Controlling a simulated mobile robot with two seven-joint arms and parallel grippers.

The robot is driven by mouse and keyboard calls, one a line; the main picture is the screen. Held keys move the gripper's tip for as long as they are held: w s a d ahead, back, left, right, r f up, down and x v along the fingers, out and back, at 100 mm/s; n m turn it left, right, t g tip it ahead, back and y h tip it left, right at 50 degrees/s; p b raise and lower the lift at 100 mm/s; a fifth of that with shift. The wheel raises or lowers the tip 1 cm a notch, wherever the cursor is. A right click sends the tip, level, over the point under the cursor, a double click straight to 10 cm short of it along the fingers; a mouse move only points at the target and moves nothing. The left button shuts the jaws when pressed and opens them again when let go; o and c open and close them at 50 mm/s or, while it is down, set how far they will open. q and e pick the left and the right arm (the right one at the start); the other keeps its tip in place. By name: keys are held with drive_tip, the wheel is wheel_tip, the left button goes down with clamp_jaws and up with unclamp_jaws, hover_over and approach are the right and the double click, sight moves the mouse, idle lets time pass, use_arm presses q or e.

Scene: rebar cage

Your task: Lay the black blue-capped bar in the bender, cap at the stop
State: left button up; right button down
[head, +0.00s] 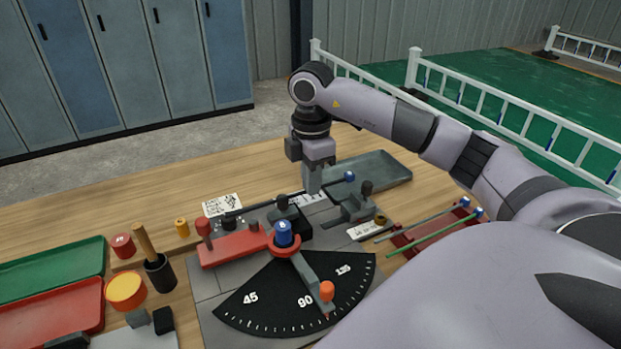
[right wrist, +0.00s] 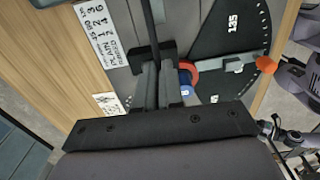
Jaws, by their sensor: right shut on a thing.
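My right gripper (head: 313,178) points down over the back of the bender (head: 210,290). It is shut on a thin black bar (right wrist: 148,14), which passes between the fingers (right wrist: 157,85) in the right wrist view. In the head view a blue cap (head: 349,176) shows just right of the gripper, apparently the bar's end. The bender has a dial (head: 270,300), a blue centre post (head: 283,232), a red arm (head: 235,250) and a grey block with a black knob (head: 355,207), possibly the stop. Whether the bar touches the bender cannot be told.
A grey tray (head: 385,170) lies behind the bender. Green (head: 50,272) and red (head: 50,318) trays, a dark cup (head: 159,273) and small cans stand left. Bare tabletop (head: 140,215) lies at the back left.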

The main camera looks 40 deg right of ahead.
drive_tip(key=shift+s, duration=0.1)
idle(0.3)
wheel_tip(320, 180, down, 6)
drive_tip(key=b, duration=0.3)
drive_tip(key=shift+r+b, duration=0.25)
drive_tip(key=shift+b, duration=0.05)
drive_tip(key=shift+f+b, duration=0.35)
drive_tip(key=shift+f, duration=0.4)
drive_tip(key=shift+f, duration=0.2)
drive_tip(key=shift+r, duration=0.1)
drive_tip(key=shift+s+d, duration=0.1)
drive_tip(key=shift+d, duration=0.4)
idle(0.7)
